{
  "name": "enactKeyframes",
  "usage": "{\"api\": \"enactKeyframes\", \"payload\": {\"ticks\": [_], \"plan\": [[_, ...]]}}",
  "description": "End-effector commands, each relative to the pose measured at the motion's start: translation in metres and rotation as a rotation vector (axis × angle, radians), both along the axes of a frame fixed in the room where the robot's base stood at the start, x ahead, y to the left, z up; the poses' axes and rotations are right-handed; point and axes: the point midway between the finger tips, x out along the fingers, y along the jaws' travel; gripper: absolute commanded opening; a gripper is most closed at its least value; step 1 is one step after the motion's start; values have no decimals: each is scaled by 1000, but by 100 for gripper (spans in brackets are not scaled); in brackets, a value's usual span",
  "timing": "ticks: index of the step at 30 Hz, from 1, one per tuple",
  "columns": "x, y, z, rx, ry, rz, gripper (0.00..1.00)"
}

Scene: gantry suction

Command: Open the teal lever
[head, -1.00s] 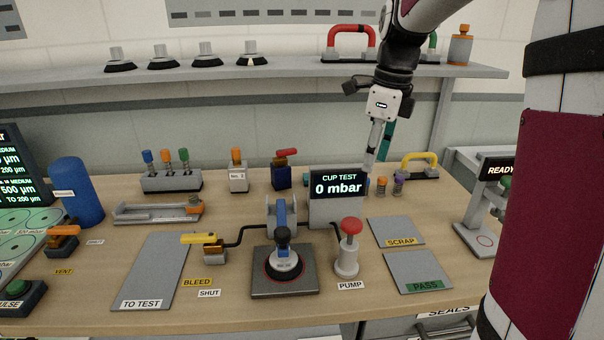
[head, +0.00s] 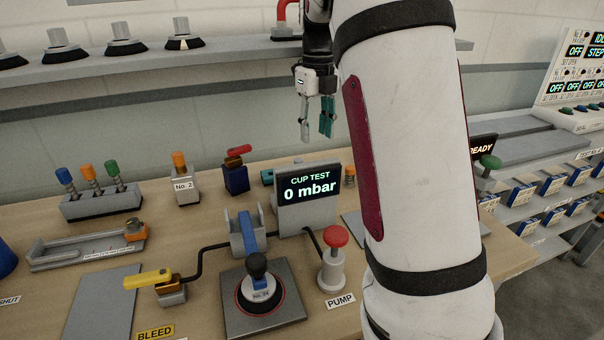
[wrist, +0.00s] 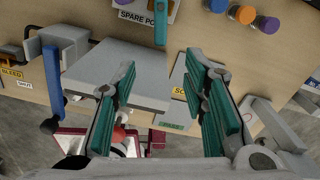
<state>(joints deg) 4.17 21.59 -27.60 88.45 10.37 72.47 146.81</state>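A teal bar (wrist: 160,24), which looks like the teal lever, shows at the top edge of the wrist view beside a "SPARE PO..." label. In the head view a small teal piece (head: 267,177) shows left of the CUP TEST display, mostly hidden behind it; I cannot tell for sure that it is the same thing. My gripper (head: 316,134) hangs above and behind the display, fingers pointing down, clear of the bench. In the wrist view its teal-padded fingers (wrist: 160,66) are spread apart with nothing between them.
The CUP TEST display (head: 308,190) reads 0 mbar. A red-knobbed pump (head: 333,262), a yellow bleed lever (head: 148,279) and a cup on a stand (head: 262,292) are in front. A red-handled valve (head: 236,172) stands left. A shelf (head: 200,55) runs behind. My arm hides the right.

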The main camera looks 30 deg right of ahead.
Motion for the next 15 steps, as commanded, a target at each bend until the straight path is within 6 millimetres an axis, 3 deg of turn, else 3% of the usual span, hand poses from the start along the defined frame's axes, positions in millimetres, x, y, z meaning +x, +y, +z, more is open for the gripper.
{"api": "enactKeyframes", "payload": {"ticks": [8, 15], "plan": [[0, -1, -11, 0, 3, -11, 40], [0, -1, -52, 1, 6, -11, 40]]}}
